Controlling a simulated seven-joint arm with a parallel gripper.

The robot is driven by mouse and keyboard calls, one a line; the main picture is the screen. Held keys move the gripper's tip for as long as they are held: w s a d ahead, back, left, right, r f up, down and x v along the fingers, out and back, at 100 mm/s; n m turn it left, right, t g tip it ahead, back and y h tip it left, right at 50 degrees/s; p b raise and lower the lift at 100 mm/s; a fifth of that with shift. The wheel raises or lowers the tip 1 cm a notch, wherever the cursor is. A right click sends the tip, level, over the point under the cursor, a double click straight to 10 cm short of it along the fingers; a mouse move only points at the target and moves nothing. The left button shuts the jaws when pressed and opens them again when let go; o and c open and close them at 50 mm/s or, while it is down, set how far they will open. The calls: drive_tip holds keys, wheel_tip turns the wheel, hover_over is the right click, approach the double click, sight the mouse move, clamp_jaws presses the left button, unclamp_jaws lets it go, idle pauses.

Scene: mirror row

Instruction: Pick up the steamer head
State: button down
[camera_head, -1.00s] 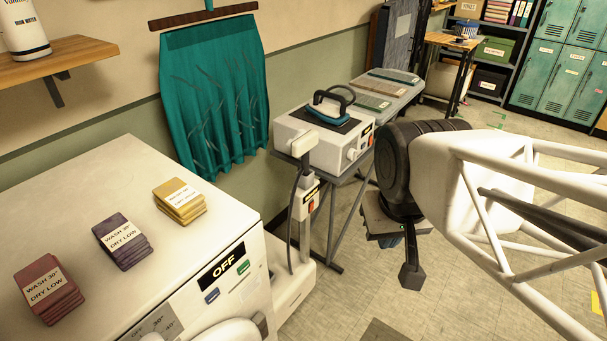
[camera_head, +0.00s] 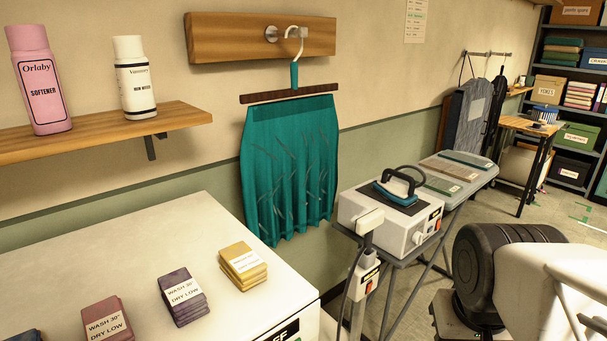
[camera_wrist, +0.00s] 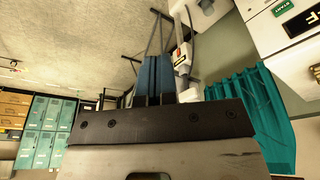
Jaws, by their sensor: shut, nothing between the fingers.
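The steamer head (camera_head: 370,219) is a white block at the top of a steamer stand, with a dark hose hanging beside it and an orange switch below. It stands in front of the iron's white base unit. In the wrist view the steamer stand (camera_wrist: 181,58) shows turned over, just right of my fingers. My gripper (camera_wrist: 154,60) is shut and empty, apart from the steamer. In the head view my dark wrist shows at lower right, and the fingertips are out of frame.
An iron (camera_head: 398,188) rests on a white unit (camera_head: 405,225) on the ironing board, right behind the steamer head. A teal garment (camera_head: 290,165) hangs on the wall to the left. A white machine top (camera_head: 130,265) with folded cloth stacks fills the lower left.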

drive_tip(key=c, duration=0.7)
unclamp_jaws()
drive_tip(key=shift+c, duration=0.2)
drive_tip(key=w+d+f+n+t, duration=0.1)
drive_tip(key=w+f+t, duration=0.15)
drive_tip(key=w, duration=0.95)
drive_tip(key=w+d+f+t, duration=0.1)
drive_tip(key=w+f+t, duration=0.15)
drive_tip(key=w, duration=0.95)
drive_tip(key=w+d+f+n+t, duration=0.1)
drive_tip(key=w+t, duration=0.2)
drive_tip(key=w, duration=0.9)
drive_tip(key=w+a+f+n+t+y, duration=0.1)
drive_tip(key=w+f+n+t+y, duration=0.15)
drive_tip(key=w+f, duration=0.75)
drive_tip(key=n+t+y, duration=0.2)
drive_tip(key=t+y, duration=0.1)
drive_tip(key=y, duration=0.4)
approach(368, 240)
drive_tip(key=w+r, duration=0.1)
drive_tip(key=w, duration=0.2)
drive_tip(key=shift+a+r+m+g, duration=0.1)
drive_tip(key=shift+a+m+g, duration=0.15)
drive_tip(key=shift+a, duration=0.25)
